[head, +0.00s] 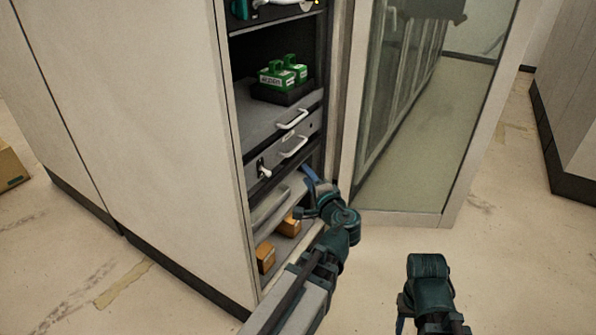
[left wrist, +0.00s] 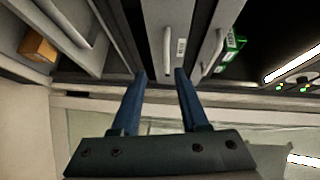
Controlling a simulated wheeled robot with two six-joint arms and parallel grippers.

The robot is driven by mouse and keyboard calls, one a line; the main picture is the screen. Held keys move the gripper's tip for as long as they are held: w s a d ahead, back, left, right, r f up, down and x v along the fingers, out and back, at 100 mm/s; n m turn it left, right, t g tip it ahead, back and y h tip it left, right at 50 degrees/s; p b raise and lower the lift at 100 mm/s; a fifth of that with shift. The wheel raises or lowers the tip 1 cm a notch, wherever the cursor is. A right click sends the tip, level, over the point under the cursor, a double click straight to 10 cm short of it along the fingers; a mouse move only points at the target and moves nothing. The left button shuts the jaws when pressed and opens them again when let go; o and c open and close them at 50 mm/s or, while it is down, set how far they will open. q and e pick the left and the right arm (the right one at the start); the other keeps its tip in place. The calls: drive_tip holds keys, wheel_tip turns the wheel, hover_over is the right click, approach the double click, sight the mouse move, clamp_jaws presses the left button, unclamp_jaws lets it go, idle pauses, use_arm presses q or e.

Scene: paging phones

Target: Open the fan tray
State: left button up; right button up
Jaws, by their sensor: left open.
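The open rack holds two grey drawer fronts with white bar handles, one above the other. The upper drawer's handle (head: 293,119) is just below the shelf with green boxes. The lower drawer's handle (head: 294,147) also shows in the left wrist view (left wrist: 167,50). No readable label tells me which drawer is the fan tray. My left gripper (head: 309,178) is open in front of the rack. In the left wrist view its fingertips (left wrist: 161,74) are spread to either side of the lower handle's line, apparently short of it. My right gripper (head: 401,322) is low, mostly hidden by its arm.
Green boxes (head: 283,75) stand on the rack shelf. A lower tray (head: 270,203) and orange-brown boxes (head: 265,258) are below the drawers. The glass door (head: 420,120) stands open on the right. A cardboard box (head: 10,167) lies at far left.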

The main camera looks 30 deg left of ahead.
sight(298, 146)
use_arm(q)
drive_tip(key=m+t+b, duration=0.1)
drive_tip(key=w+f+m+t+b, duration=0.1)
drive_tip(key=b, duration=0.1)
drive_tip(key=w+f+m+t+b, duration=0.1)
drive_tip(key=m+b, duration=0.1)
drive_tip(key=shift+w+a+t, duration=0.15)
drive_tip(key=shift+a+t, duration=0.15)
drive_tip(key=shift+a, duration=0.05)
use_arm(e)
wheel_tip(298, 146, down, 7)
drive_tip(key=shift+f, duration=0.15)
use_arm(q)
drive_tip(key=p+x, duration=0.1)
drive_tip(key=x, duration=1.2)
drive_tip(key=shift+w+a+r+p, duration=0.2)
drive_tip(key=shift+w+a+p, duration=0.05)
drive_tip(key=shift+a+p, duration=0.15)
use_arm(e)
wheel_tip(298, 146, up, 2)
use_arm(q)
clamp_jaws()
